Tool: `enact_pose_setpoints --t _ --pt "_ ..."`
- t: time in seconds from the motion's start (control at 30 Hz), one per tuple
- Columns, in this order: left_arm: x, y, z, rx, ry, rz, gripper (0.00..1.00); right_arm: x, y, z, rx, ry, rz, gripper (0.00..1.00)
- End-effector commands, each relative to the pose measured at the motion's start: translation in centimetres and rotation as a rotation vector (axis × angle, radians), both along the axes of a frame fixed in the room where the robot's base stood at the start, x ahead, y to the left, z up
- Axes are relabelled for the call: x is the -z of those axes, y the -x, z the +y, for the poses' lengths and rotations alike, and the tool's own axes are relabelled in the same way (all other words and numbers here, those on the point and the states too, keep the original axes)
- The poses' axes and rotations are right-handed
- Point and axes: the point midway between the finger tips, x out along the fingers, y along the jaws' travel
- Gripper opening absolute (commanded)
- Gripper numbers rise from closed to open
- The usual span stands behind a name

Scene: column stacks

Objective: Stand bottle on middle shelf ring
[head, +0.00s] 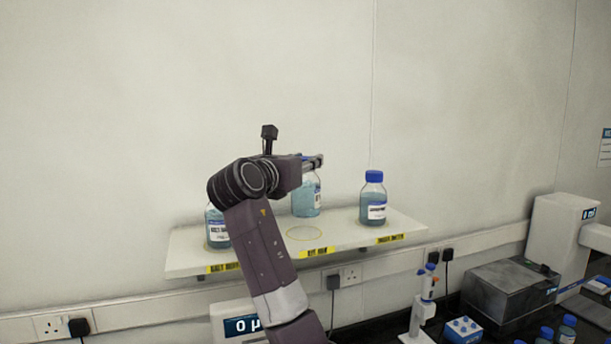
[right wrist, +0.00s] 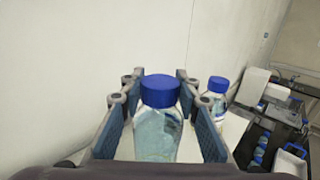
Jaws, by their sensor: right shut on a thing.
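My right gripper (head: 314,162) is shut on a clear bottle of blue liquid (head: 306,197) with a blue cap. In the right wrist view the bottle (right wrist: 157,130) stands between the two finger pads of the gripper (right wrist: 160,115). It looks upright in the head view. The white wall shelf (head: 345,236) has a thin yellow ring (head: 304,233) in its middle, with a yellow label below it. The ring shows bare, and the held bottle's base appears above and slightly behind it. My left gripper is not in view.
A blue-capped bottle (head: 373,199) stands at the shelf's right; it also shows in the right wrist view (right wrist: 217,92). Another bottle (head: 216,228) stands at the left, partly hidden by my arm. Lab equipment and a pipette stand (head: 423,305) are below right.

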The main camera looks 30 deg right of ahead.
Motion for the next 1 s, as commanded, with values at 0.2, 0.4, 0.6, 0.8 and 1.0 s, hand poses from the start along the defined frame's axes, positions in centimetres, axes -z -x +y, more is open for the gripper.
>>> enact_pose_setpoints --t 0.2,0.4,0.6,0.8,1.0 --pt "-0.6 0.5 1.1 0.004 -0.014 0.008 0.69 1.3 0.0 0.1 -0.002 0.003 -0.002 0.00" --pt "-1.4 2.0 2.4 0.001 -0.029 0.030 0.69 3.9 0.0 0.1 -0.001 0.003 -0.002 0.00" --pt "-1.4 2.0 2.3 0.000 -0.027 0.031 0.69 4.4 0.0 0.1 -0.001 0.003 -0.005 0.00" --pt "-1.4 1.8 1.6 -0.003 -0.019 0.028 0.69 4.6 0.0 0.1 -0.001 0.002 -0.004 0.00" --pt "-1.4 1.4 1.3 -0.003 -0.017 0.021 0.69 4.8 0.0 0.1 -0.001 0.000 0.000 0.47"
